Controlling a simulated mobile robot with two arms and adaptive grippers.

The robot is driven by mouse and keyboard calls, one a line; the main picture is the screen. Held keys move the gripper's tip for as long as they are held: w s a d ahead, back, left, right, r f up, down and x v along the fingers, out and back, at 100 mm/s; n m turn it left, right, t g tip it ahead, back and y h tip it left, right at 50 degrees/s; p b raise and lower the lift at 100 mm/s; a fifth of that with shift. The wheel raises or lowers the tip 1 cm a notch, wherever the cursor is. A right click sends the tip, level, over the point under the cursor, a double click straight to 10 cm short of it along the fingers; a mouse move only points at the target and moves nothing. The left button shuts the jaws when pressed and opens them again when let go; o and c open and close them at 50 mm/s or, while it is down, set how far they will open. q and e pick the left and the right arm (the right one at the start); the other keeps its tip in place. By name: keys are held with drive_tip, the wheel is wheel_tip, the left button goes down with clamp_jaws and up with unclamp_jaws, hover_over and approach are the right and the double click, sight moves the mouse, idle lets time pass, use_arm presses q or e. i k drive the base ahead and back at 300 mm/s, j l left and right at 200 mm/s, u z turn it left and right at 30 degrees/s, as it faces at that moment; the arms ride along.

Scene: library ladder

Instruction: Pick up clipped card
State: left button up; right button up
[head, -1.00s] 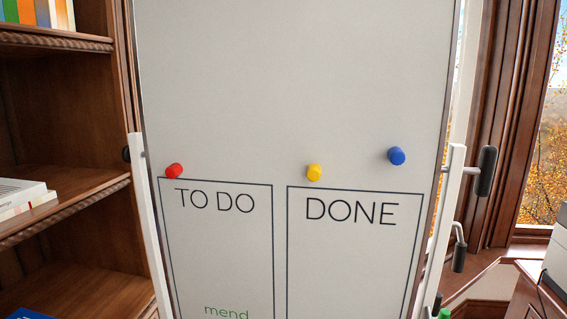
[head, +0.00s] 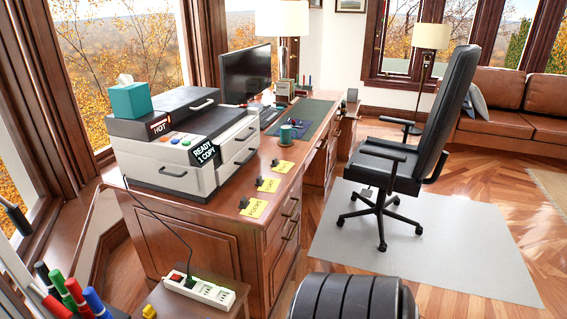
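Several yellow cards lie in a row along the right edge of the wooden desk top, each with a black clip at its upper edge. The nearest clipped card (head: 256,208) is by the desk's front corner. A second clipped card (head: 269,186) lies behind it, and a third clipped card (head: 284,168) lies farther back. Writing on them is too small to read surely. Neither of my grippers shows in the head view.
A power strip (head: 200,289) lies low in front. An office chair (head: 400,165) stands right on a pale mat (head: 470,250). Markers (head: 75,294) stand lower left.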

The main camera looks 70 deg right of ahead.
sight(253, 208)
drive_tip(key=z, duration=1.95)
drive_tip(key=i+l, duration=0.1)
